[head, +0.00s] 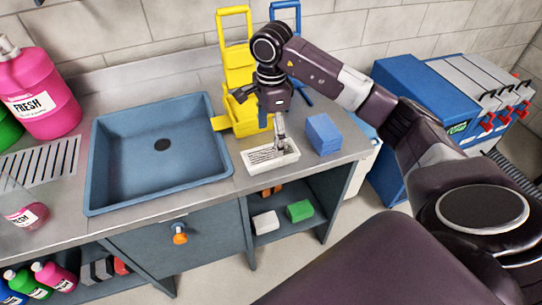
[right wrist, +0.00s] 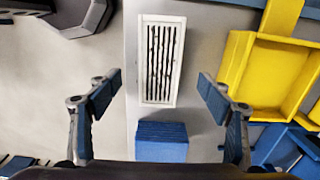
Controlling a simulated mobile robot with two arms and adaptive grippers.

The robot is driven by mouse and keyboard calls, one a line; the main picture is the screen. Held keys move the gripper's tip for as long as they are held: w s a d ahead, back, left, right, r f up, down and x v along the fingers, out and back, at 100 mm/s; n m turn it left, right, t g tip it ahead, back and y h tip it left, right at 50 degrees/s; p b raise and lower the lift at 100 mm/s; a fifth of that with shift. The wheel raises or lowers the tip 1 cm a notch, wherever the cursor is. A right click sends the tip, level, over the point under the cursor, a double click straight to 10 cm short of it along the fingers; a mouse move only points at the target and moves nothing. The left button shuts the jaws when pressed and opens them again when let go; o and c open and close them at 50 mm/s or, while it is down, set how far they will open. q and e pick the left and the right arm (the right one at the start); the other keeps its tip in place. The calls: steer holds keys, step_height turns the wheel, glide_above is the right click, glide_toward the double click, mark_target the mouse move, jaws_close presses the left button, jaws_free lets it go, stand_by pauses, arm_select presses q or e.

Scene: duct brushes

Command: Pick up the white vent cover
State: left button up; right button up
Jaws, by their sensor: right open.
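The white vent cover (head: 257,159) lies flat on the counter near its front edge, right of the sink. It is a rectangle with dark slots. My right gripper (head: 281,143) points down over it and hides part of it in the head view. In the right wrist view the vent cover (right wrist: 160,60) shows whole, ahead of the space between the fingers. There my right gripper (right wrist: 158,92) is open and empty, with one blue-padded finger on each side. I cannot tell the exact height gap. My left gripper is not in view.
A blue block (head: 323,134) stands close to the cover's right; it also shows in the wrist view (right wrist: 161,142). A yellow container (head: 245,115) is behind, and the blue sink (head: 160,180) is left. Pink bottles (head: 38,92) stand far left. Shelves are below the counter.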

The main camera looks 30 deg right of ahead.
mark_target(271, 153)
steer(key=shift+s+d+f, duration=0.1)
steer(key=shift+d+f, duration=0.2)
steer(key=f+p, duration=0.3)
steer(key=f, duration=0.3)
steer(key=shift+a+f, duration=0.15)
steer(key=shift+a, duration=0.05)
steer(key=shift+f, duration=0.35)
steer(key=shift+c, duration=0.4)
steer(key=c, duration=1.4)
steer(key=shift+r, duration=0.15)
